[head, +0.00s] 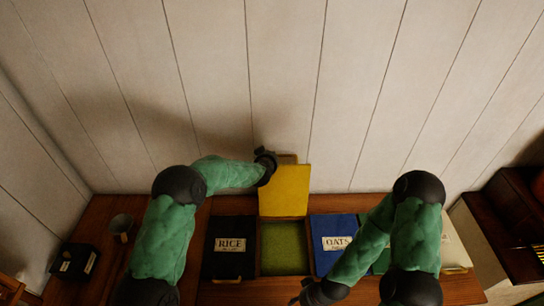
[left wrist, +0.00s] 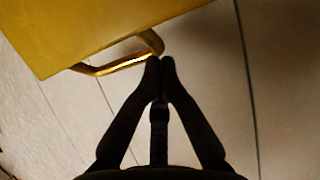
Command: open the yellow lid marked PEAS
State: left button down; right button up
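The yellow lid (head: 285,190) stands raised at the back of its bin, near the wall. No PEAS marking shows on the face I see. The open bin (head: 283,248) below it shows a green inside. My left gripper (head: 266,160) is at the lid's upper left edge. In the left wrist view, the yellow lid (left wrist: 90,30) has a brass handle (left wrist: 118,66), and the left gripper's fingertips (left wrist: 161,62) are together just beside the handle's end. I cannot tell if they touch it. My right gripper (head: 300,298) is low at the bottom edge, partly cut off.
A black RICE lid (head: 230,247) lies shut left of the open bin, and a blue OATS lid (head: 333,240) lies shut on the right. A white lid (head: 453,250) is farther right. The wall is close behind.

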pick_arm(q)
jog(key=v, duration=1.2)
jog(key=shift+f, duration=0.1)
